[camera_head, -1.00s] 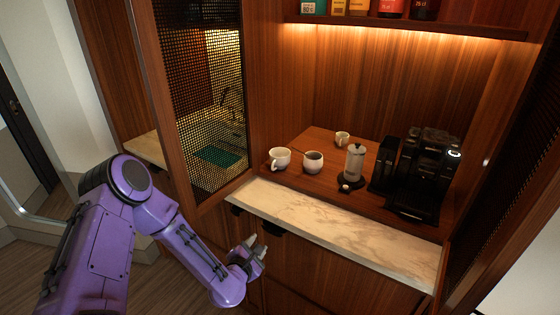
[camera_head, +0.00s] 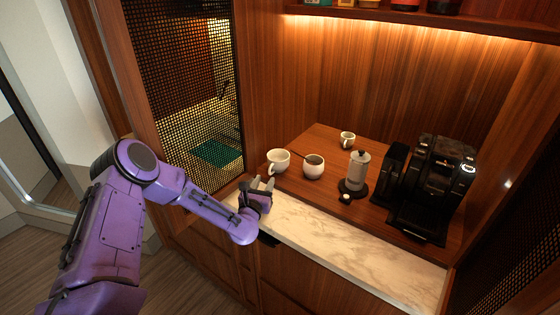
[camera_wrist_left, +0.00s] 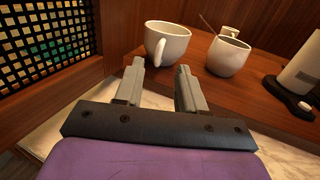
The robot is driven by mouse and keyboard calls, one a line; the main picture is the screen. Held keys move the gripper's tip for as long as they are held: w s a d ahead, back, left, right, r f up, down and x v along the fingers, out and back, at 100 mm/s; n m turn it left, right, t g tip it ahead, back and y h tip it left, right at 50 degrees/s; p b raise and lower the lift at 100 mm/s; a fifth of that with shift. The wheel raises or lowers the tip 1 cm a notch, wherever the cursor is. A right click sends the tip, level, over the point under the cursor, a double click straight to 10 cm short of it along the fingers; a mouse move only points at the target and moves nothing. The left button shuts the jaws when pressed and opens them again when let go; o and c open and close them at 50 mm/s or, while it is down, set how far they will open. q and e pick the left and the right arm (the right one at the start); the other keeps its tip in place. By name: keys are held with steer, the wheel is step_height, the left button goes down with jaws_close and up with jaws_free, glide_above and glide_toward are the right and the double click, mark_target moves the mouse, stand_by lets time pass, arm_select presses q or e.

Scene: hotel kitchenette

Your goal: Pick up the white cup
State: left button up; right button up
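A white cup (camera_head: 279,160) with its handle toward me stands on the wooden counter at the left. It also shows in the left wrist view (camera_wrist_left: 168,43), just beyond the fingertips. A rounder white bowl-like cup (camera_head: 314,168) with a thin stick in it stands to its right, and a small white cup (camera_head: 347,139) stands farther back. My left gripper (camera_head: 262,184) is open and empty, close in front of the nearest left cup. In the left wrist view its fingers (camera_wrist_left: 160,75) are apart, with the cup handle between and beyond them. My right gripper is not in view.
A grinder-like white cylinder (camera_head: 360,168) on a black base and a black coffee machine (camera_head: 432,185) stand to the right. The marble front ledge (camera_head: 330,238) is clear. A mesh panel (camera_head: 185,85) rises at the left, and a shelf (camera_head: 440,20) runs above.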

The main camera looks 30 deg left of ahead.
mark_target(269, 170)
arm_select(q)
steer(key=p+x, duration=0.2)
steer(key=x, duration=0.3)
steer(key=shift+a+r+p, duration=0.15)
steer(key=shift+r+p, duration=0.05)
steer(key=shift+p, duration=0.2)
steer(key=shift+w, duration=0.3)
jaws_close()
